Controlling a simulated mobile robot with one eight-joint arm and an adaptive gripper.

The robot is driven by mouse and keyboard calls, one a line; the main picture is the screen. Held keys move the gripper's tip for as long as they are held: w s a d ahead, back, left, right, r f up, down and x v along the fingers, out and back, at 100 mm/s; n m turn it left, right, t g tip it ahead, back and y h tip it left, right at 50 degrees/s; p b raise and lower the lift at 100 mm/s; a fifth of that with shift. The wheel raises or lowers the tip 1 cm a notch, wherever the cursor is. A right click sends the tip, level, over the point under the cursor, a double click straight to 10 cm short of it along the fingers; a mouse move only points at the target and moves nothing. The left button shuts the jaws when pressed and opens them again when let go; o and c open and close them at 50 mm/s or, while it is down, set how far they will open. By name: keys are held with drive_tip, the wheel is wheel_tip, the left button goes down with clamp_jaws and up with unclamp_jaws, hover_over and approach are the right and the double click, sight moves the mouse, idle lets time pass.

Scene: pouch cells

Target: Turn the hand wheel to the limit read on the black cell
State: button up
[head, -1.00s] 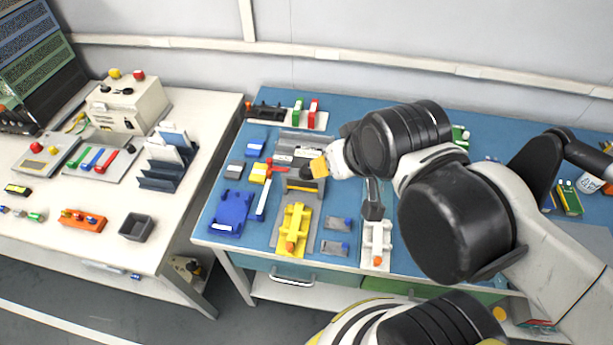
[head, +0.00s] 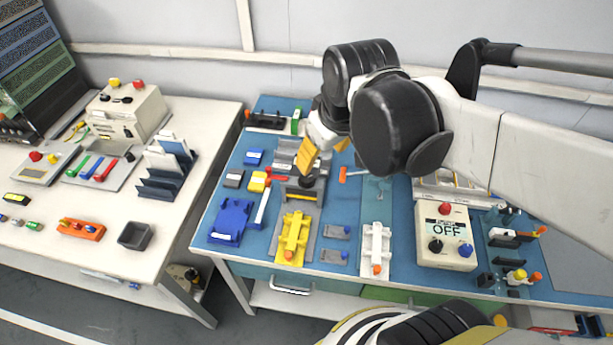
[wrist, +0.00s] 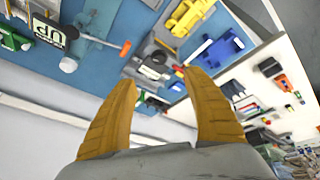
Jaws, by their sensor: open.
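My gripper (head: 325,151) is open and empty, its yellow fingers pointing down above the back middle of the blue table in the head view. In the wrist view its two fingers (wrist: 160,80) stand wide apart with nothing between them. A dark round part that looks like the hand wheel (head: 308,181) sits on a grey fixture, below and slightly left of my fingers in the head view. A dark-topped cell (head: 234,178) lies left of the fixture, near a blue cell (head: 254,157) and a yellow cell (head: 258,181). I cannot read any limit on it.
A yellow clamp (head: 293,240) and a white clamp (head: 376,248) stand at the table's front. A blue fixture (head: 231,221) is at front left. A white box (head: 446,236) reading OFF stands on the right, under my arm.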

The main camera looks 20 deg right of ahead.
sight(307, 177)
drive_tip(key=w+f+n+g, duration=0.45)
drive_tip(key=w+f, duration=0.25)
drive_tip(key=w, duration=0.2)
drive_tip(key=shift+n, duration=0.55)
wheel_tip(307, 177, down, 11)
drive_tip(key=b, duration=0.4)
drive_tip(key=shift+r, duration=0.15)
drive_tip(key=c, duration=1.2)
